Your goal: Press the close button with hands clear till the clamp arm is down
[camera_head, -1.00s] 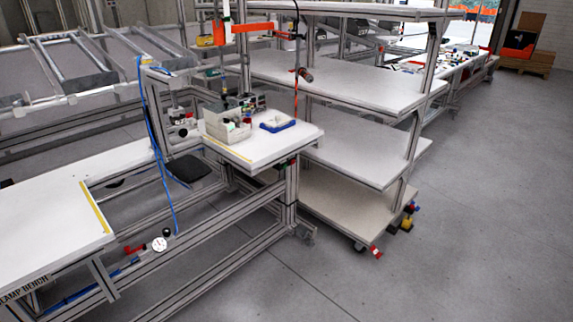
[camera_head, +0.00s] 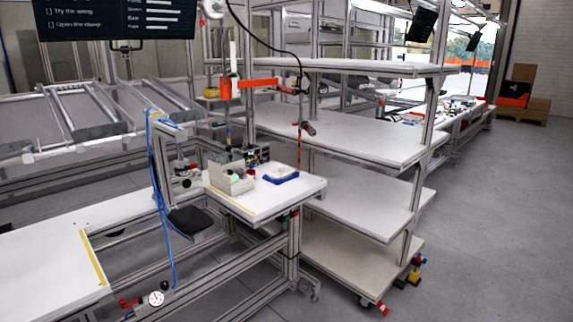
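No gripper of mine shows in the head view. A white bench surface (camera_head: 45,245) with a yellow strip lies at the lower left. A second white bench top (camera_head: 262,198) in the middle carries a grey box-like unit (camera_head: 231,178) with a small green spot on it. Whether that spot is a button I cannot tell. A blue tray (camera_head: 281,177) with a white item is beside it. An orange horizontal bar (camera_head: 246,84) is on an upright post above this bench. I cannot make out for sure which part is the clamp arm or the close button.
A shelf rack (camera_head: 350,135) with white shelves stands to the right of the bench. A blue hose (camera_head: 158,200) hangs between the two benches. A dark screen (camera_head: 115,18) hangs at the upper left. The grey floor (camera_head: 480,220) at the right is clear.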

